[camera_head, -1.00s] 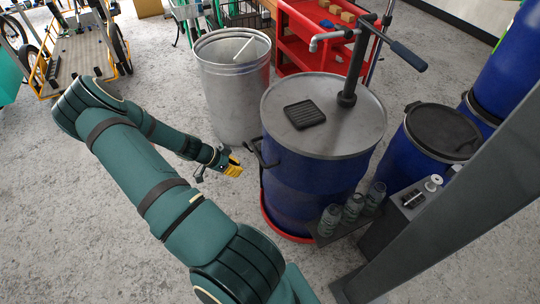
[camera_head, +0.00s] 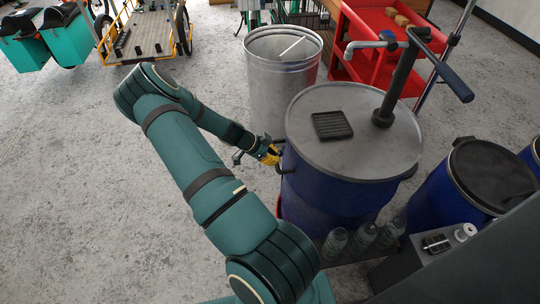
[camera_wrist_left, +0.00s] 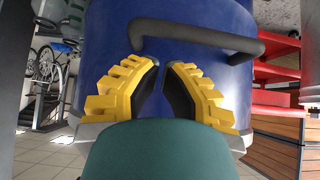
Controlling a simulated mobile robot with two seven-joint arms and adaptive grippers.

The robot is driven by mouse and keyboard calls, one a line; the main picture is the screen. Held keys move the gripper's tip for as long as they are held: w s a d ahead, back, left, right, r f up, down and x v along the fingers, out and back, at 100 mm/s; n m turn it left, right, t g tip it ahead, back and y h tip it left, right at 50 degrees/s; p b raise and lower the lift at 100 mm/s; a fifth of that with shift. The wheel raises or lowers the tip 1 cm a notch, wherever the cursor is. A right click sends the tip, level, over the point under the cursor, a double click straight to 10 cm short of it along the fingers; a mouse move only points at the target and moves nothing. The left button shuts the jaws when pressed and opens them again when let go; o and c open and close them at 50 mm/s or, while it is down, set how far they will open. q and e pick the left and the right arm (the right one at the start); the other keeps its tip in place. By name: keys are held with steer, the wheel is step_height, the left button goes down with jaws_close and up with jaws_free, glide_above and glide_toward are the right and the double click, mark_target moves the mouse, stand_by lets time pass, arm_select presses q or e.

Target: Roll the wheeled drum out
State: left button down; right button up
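The blue drum (camera_head: 330,195) stands upright at centre right in the head view, under a grey lid with a dark ribbed pad (camera_head: 332,125) and a hand pump (camera_head: 395,85). A sliver of red base shows at its lower left; its wheels are hidden. A dark bar handle (camera_head: 284,169) sticks out from the drum's left side. My left gripper (camera_head: 270,155), with yellow fingers, is right beside this handle. In the left wrist view, the fingers (camera_wrist_left: 162,72) are apart and empty, with the handle (camera_wrist_left: 195,37) crossing just beyond their tips. My right gripper is not in view.
A galvanized bin (camera_head: 283,85) stands close behind the gripper. A red trolley (camera_head: 375,50) is behind the drum. Bottles (camera_head: 362,238) stand in front of the drum, and another blue drum (camera_head: 465,190) is at right. The floor to the left (camera_head: 90,180) is clear.

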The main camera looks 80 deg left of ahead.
mark_target(290, 165)
arm_select(q)
steer(key=shift+b+x, duration=0.4)
steer(key=shift+x, duration=2.2)
